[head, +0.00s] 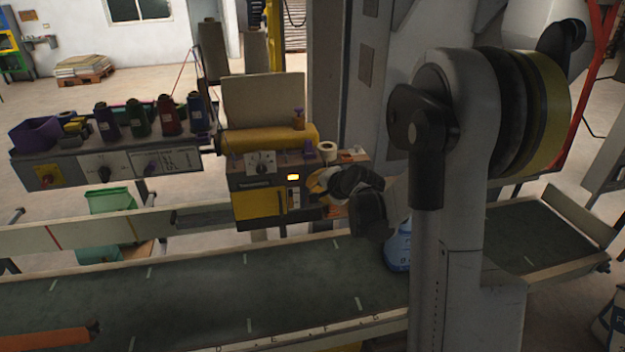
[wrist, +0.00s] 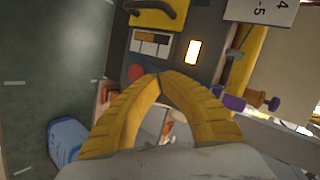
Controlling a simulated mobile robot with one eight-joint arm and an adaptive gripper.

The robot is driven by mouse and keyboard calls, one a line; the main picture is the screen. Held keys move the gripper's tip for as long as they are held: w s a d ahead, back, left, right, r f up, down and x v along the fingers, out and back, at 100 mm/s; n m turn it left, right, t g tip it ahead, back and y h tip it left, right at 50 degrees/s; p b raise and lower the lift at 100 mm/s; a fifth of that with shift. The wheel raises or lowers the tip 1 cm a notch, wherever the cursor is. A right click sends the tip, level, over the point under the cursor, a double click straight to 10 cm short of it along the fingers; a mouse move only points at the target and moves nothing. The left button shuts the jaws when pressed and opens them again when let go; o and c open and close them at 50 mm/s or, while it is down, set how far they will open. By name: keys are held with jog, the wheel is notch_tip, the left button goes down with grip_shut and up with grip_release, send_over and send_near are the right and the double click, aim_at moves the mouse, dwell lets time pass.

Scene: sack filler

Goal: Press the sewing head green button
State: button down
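The sewing head (head: 245,183) is a dark grey and yellow box beyond the conveyor in the head view. Its front panel (wrist: 172,20) fills the top middle of the wrist view, with a lit yellow lamp (wrist: 194,51) and a red button (wrist: 135,72). I cannot make out a green button; the fingertips cover part of the panel. My gripper (wrist: 160,76) has two yellow ribbed fingers with their tips together and nothing visible between them. The tips are at the panel, just right of the red button; I cannot tell whether they touch. In the head view my gripper (head: 318,183) is at the panel's right side.
A dark conveyor belt (head: 200,292) runs across the front. A shelf (head: 75,160) with several thread cones is left of the sewing head.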

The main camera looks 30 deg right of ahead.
jog(key=shift+w+d, duration=0.15)
jog(key=shift+w, duration=0.4)
dwell(0.7)
jog(key=shift+s, duration=0.15)
jog(key=shift+s+a, duration=0.25)
jog(key=shift+s, duration=0.45)
jog(key=shift+s, duration=0.1)
jog(key=shift+s+a+b, duration=0.15)
jog(key=shift+s+a, duration=0.1)
jog(key=shift+s, duration=0.5)
jog(key=shift+s+a+b, duration=0.1)
jog(key=shift+s+a, duration=0.1)
jog(key=shift+s, duration=0.6)
jog(key=shift+s+a+b, duration=0.15)
jog(key=shift+s+a, duration=0.1)
jog(key=shift+s, duration=0.5)
